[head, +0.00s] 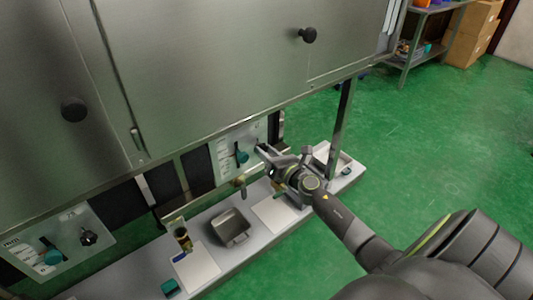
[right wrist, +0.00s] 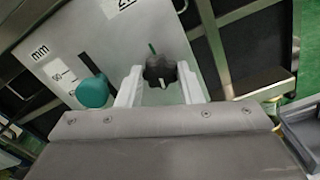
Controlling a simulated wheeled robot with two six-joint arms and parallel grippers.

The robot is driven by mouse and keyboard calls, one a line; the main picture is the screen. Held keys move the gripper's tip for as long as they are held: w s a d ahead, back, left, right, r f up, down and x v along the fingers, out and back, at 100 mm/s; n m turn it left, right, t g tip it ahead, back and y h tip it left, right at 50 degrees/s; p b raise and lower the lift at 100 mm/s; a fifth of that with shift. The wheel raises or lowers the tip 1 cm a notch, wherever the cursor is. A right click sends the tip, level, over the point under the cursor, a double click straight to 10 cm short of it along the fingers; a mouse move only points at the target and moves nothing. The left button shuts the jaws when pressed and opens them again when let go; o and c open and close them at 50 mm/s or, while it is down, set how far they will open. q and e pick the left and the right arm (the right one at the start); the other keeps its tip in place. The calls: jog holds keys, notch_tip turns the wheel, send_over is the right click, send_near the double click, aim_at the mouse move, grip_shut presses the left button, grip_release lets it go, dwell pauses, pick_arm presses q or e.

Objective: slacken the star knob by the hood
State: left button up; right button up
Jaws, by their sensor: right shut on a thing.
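The black star knob (right wrist: 160,68) sits on a pale scale plate (right wrist: 110,45) and lies between my right gripper's two light fingers in the right wrist view. My right gripper (right wrist: 161,82) is shut on the star knob. In the head view my right gripper (head: 264,151) reaches the right scale plate (head: 226,160) under the steel hood (head: 230,50), and covers most of the knob there. A second star knob (head: 88,237) sits on the left scale plate (head: 75,220), away from my gripper. My left gripper is not in view.
A teal handle (right wrist: 93,91) is close left of my gripper's fingers; another teal handle (head: 53,257) is at the left plate. A metal tray (head: 232,228) and small items lie on the grey ledge below. A dark post (head: 341,115) stands right of my gripper. Green floor is open at right.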

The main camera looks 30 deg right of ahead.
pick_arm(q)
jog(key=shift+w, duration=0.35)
pick_arm(e)
jog(key=shift+f+n, duration=0.15)
jog(key=shift+n, duration=0.85)
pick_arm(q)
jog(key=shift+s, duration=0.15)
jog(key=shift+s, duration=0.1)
pick_arm(e)
jog(key=o, duration=1)
jog(key=shift+s, duration=0.15)
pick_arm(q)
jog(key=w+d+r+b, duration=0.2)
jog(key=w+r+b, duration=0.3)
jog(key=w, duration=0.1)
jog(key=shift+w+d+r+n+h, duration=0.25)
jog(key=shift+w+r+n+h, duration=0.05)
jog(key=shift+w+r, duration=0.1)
pick_arm(e)
jog(key=shift+s+d, duration=0.2)
jog(key=shift+s, duration=2.65)
jog(key=shift+s+d, duration=0.25)
jog(key=shift+s, duration=2.6)
jog(key=shift+s+d, duration=0.2)
jog(key=shift+s, duration=2.65)
